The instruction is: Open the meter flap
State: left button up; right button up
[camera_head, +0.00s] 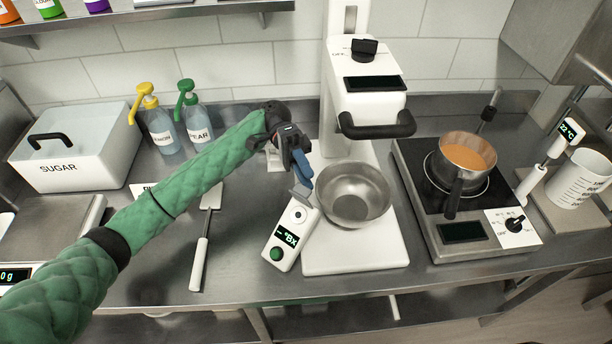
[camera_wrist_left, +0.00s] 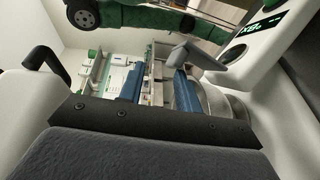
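The meter (camera_head: 283,243) is a white handheld device with a "°Bx" display and a green button, lying tilted on the counter's front part. Its grey flap (camera_head: 301,196) stands out at the far end, beside a round port. My left gripper (camera_head: 301,167) is just above and behind the flap, blue fingers pointing down toward it. In the left wrist view the meter (camera_wrist_left: 265,28) is at upper right and the flap (camera_wrist_left: 204,60) projects close to the right blue finger. The blue fingers (camera_wrist_left: 157,88) are apart with nothing between them; contact with the flap cannot be told. My right gripper is out of view.
A steel bowl (camera_head: 354,207) on the white depositor base (camera_head: 355,255) stands right beside the meter. The depositor handle (camera_head: 376,126) is to the right of my gripper. A spatula (camera_head: 202,240) lies left. A hot plate (camera_head: 425,190) with a pot (camera_head: 468,153) is farther right.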

pick_arm(q)
jog(key=shift+d+r, duration=0.1)
jog(key=shift+r, duration=0.05)
jog(key=w+a+f+b, duration=0.2)
jog(key=w+a+b, duration=0.1)
jog(key=w, duration=0.5)
jog(key=shift+b, duration=0.3)
dwell(0.9)
jog(key=shift+f, duration=0.2)
